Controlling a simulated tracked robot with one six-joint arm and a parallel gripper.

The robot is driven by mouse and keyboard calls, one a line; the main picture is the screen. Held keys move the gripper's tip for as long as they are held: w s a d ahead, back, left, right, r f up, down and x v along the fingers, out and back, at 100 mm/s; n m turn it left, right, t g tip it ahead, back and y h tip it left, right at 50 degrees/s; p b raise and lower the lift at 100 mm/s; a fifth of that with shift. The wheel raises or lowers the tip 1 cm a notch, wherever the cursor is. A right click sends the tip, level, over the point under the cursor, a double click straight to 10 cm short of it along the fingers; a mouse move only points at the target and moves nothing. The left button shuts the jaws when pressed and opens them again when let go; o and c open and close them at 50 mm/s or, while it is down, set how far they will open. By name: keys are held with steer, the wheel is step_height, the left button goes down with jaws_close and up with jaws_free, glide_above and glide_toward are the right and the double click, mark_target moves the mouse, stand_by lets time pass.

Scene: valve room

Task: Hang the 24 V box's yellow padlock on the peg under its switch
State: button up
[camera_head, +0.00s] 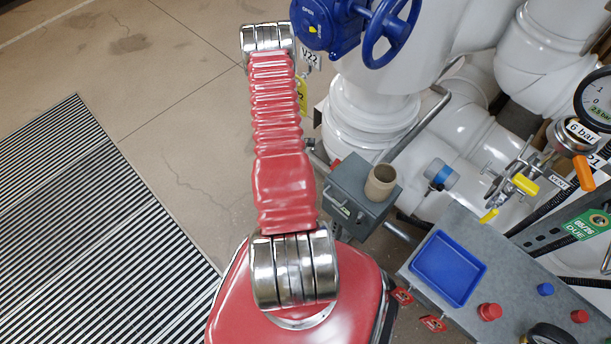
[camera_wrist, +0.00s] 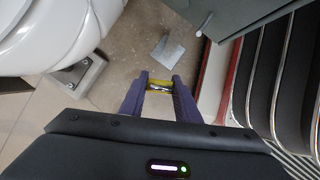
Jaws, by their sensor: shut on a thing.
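My gripper (camera_wrist: 160,80) shows in the wrist view, its two purple fingers shut on a small yellow thing with a shiny metal part. It looks like the yellow padlock (camera_wrist: 158,86), and the fingers hide part of it. A short pale peg-like rod (camera_wrist: 204,25) sticks out by a grey box edge (camera_wrist: 240,14), ahead and to the right of the fingertips, apart from them. In the head view a grey box (camera_head: 352,186) stands just right of my red arm. I cannot read a 24 V label or make out its switch. My gripper is hidden in the head view.
A brown cardboard tube (camera_head: 380,182) stands on the grey box. White pipes (camera_head: 375,100) and a blue valve wheel (camera_head: 390,30) are behind. A grey bench with a blue tray (camera_head: 448,268) is at the right. The floor at left is open, with a striped grating (camera_head: 90,220).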

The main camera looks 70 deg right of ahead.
steer(key=shift+s+a, duration=0.1)
steer(key=shift+s, duration=0.1)
steer(key=s+a, duration=0.3)
steer(key=s, duration=0.5)
steer(key=shift+a+f, duration=0.25)
steer(key=shift+f, duration=0.2)
steer(key=shift+s+a+f, duration=0.2)
steer(key=shift+f, duration=0.35)
steer(key=shift+s+a+f, duration=0.15)
steer(key=shift+f, duration=0.35)
stand_by(0.4)
stand_by(0.5)
steer(key=o, duration=0.7)
steer(key=shift+o, duration=1.7)
steer(key=shift+w+d+r, duration=0.1)
steer(key=shift+w+r, duration=0.05)
steer(key=shift+r, duration=0.35)
steer(key=v, duration=1.3)
steer(key=shift+w+d, duration=0.25)
steer(key=shift+d, duration=0.05)
